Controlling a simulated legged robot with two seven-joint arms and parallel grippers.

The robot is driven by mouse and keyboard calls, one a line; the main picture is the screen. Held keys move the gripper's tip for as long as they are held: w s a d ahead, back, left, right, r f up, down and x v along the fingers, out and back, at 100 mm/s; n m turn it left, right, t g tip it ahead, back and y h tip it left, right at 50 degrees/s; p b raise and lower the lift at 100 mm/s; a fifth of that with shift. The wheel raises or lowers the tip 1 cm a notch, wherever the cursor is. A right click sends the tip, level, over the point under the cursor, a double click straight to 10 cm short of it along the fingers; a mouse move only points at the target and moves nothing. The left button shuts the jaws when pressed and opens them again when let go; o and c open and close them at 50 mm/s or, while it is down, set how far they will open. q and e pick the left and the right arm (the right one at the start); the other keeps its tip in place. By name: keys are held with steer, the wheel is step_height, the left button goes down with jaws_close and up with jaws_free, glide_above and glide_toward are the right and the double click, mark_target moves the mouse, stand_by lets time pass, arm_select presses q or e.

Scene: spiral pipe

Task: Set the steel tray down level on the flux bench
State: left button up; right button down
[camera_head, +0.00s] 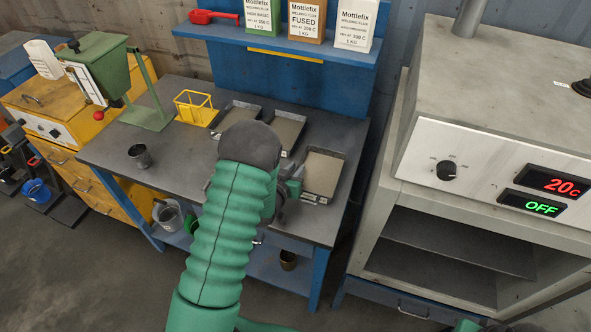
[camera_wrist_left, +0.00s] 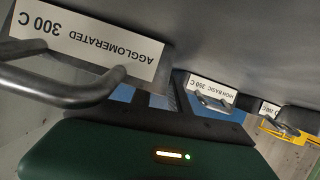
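Three shallow steel trays lie on the grey flux bench (camera_head: 190,160), each with a pale fill. The nearest steel tray (camera_head: 326,172) is at the right front and looks flat on the bench top. My left gripper (camera_head: 294,188) is at its front left side, partly hidden by my green arm. In the left wrist view, the tray's label (camera_wrist_left: 100,45) reads AGGLOMERATED 300 C, with its bar handle (camera_wrist_left: 70,92) close to the camera. Whether the fingers are shut on the handle is hidden.
A metal cup (camera_head: 139,156) and green hopper (camera_head: 100,65) stand left. A blue shelf (camera_head: 280,42) holds flux packs. The oven (camera_head: 470,240) stands right, its chamber open.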

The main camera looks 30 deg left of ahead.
arm_select(q)
steer(key=shift+d+r, duration=0.1)
steer(key=shift+d, duration=0.15)
steer(key=v, duration=1.1)
steer(key=shift+s+r, duration=0.25)
steer(key=shift+s+d, duration=0.1)
steer(key=shift+s, duration=0.05)
steer(key=shift+f, duration=0.15)
